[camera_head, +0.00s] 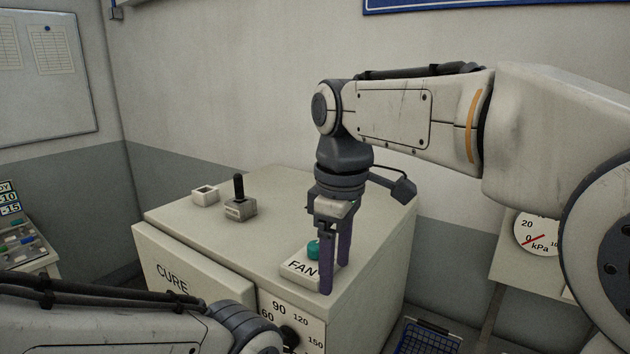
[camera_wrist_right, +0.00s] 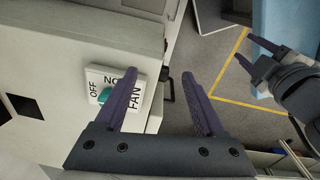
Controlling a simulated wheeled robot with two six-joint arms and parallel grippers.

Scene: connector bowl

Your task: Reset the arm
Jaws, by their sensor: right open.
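My right gripper (camera_head: 335,278) points down over the front right corner of the beige cabinet (camera_head: 250,235), beside the FAN switch. Its two purple fingers are apart with nothing between them, as the right wrist view (camera_wrist_right: 162,78) also shows. The FAN switch plate (camera_head: 297,268) carries a teal knob (camera_head: 313,249), partly behind the fingers. My left gripper (camera_wrist_right: 242,47) shows in the right wrist view, fingers apart.
A black lever on a small base (camera_head: 240,205) and a small white box (camera_head: 205,195) stand on the cabinet top. The cabinet front has a CURE door and a dial (camera_head: 288,336). A kPa gauge (camera_head: 538,234) is at right. A blue crate (camera_head: 428,338) is below.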

